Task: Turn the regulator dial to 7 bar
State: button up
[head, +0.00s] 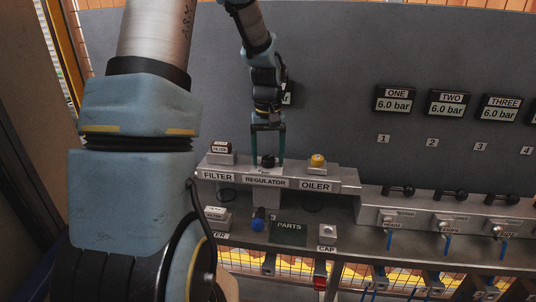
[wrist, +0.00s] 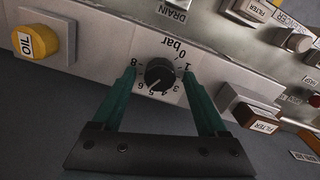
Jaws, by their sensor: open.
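The regulator dial (wrist: 160,74) is a round black knob on a pale plate with a bar scale, seen upside down in the wrist view. A light mark on it points to the lower left, near the 5 and 6; the exact reading is hard to tell. In the head view the dial (head: 268,161) sits above the REGULATOR label (head: 265,182). My gripper (head: 268,160) points down over it, open. In the wrist view its green fingers (wrist: 159,75) stand on either side of the knob, with narrow gaps seeming to remain. A display behind my arm is mostly hidden.
A FILTER block (head: 221,152) stands left of the dial and a yellow OILER cap (head: 318,161) right of it. Displays ONE (head: 395,101), TWO (head: 448,105) and THREE (head: 501,109) read 6.0 bar. A PARTS plate (head: 289,232) lies below; black-handled valves line the right.

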grip_shut()
dwell(0.5)
jog(key=shift+d+m+p, duration=0.1)
jog(key=shift+m+p, duration=0.9)
jog(key=shift+m, duration=1.8)
grip_release()
